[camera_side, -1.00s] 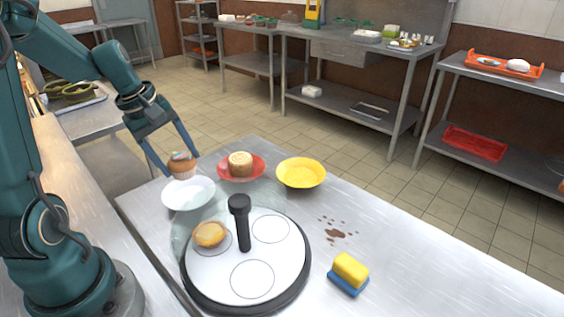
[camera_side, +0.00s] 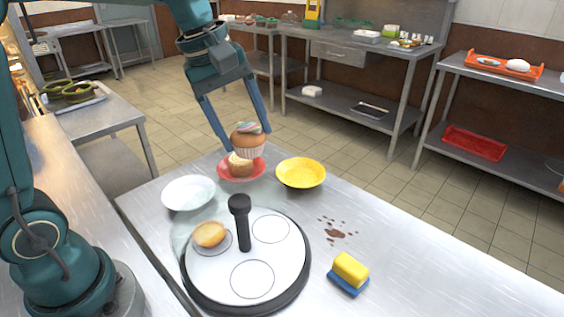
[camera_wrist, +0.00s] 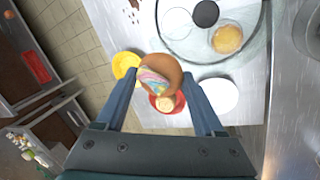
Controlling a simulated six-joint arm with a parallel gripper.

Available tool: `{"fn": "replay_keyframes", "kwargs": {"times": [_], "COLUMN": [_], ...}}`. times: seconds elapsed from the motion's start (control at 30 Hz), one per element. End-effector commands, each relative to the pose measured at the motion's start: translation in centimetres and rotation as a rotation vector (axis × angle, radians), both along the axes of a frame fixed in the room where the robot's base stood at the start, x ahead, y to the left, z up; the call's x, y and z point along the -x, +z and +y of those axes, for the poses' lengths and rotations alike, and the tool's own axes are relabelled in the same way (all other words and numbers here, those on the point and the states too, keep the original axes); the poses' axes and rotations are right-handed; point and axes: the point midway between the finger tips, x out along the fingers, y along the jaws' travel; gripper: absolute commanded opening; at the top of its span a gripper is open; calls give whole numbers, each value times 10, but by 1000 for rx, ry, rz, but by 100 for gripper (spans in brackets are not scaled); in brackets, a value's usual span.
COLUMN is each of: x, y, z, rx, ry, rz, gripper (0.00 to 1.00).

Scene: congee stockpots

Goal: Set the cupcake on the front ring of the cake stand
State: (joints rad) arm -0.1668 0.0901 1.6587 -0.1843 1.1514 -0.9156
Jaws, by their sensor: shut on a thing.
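My gripper (camera_side: 240,139) is shut on the cupcake (camera_side: 248,140), which has a brown top with pastel swirled icing and a pale wrapper. It is held upright in the air, in front of the red bowl in the side view. The wrist view shows the cupcake (camera_wrist: 158,76) between my fingers (camera_wrist: 160,92). The cake stand (camera_side: 215,270) is a round white plate with a dark rim, a black upright handle (camera_side: 240,222) and three ring outlines. A golden bun (camera_side: 208,234) sits on the left ring. The front ring (camera_side: 252,279) and the back right ring (camera_side: 270,229) are empty.
A red bowl (camera_side: 224,171) with a tan cake, partly hidden by the cupcake, stands behind the stand. A white bowl (camera_side: 188,193) is left of it and a yellow bowl (camera_side: 301,173) right. A yellow-and-blue sponge (camera_side: 350,272) and brown spots (camera_side: 337,234) lie on the table's right.

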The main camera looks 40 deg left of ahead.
Motion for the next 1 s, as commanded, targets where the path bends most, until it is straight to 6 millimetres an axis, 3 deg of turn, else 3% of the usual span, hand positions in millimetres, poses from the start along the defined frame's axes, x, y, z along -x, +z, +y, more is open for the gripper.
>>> {"fn": "replay_keyframes", "kwargs": {"times": [0.1, 0.3, 0.47, 1.0], "x": [-1, 3, 3, 4], "y": [5, 4, -3, -53], "z": [-29, -49, -50, -49], "rx": [0, 1, 0, 1], "ry": [-102, -169, -174, -173], "rz": [0, 0, 1, 0], "gripper": [16, 16, 16, 16]}}
